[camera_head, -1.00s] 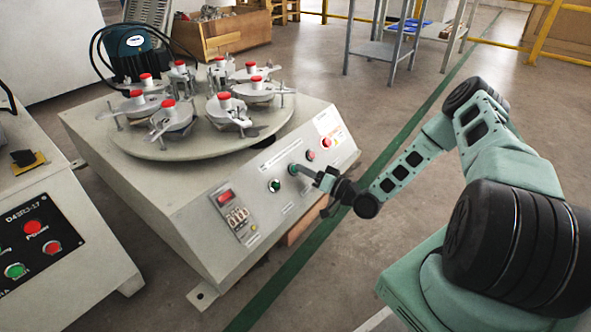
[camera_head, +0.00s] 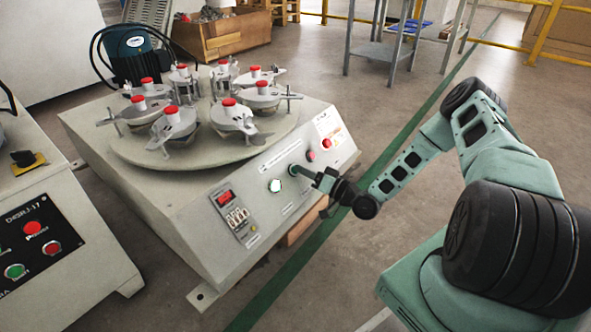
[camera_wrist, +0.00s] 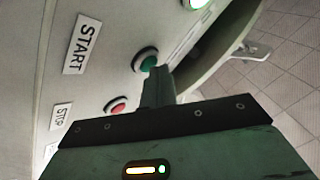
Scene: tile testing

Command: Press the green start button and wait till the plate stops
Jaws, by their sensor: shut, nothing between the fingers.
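The tile testing machine's round plate (camera_head: 205,161) carries several clamped holders with red knobs. On its front panel, the green start button (camera_wrist: 145,60) sits beside the START label (camera_wrist: 82,43) in the wrist view. My gripper (camera_wrist: 156,77) is shut and empty, its tips at the green button's lower edge, seemingly touching it. In the head view my gripper (camera_head: 300,172) is at the panel and mostly covers that button. A lamp (camera_head: 275,186) left of it glows white-green; it also shows at the wrist view's top edge (camera_wrist: 197,3).
A red stop button (camera_wrist: 116,105) lies close to my fingers. Another control box (camera_head: 45,245) with red and green buttons stands at the left. A dark motor (camera_head: 125,52) is behind the plate. Open floor (camera_head: 370,265) lies right of the machine.

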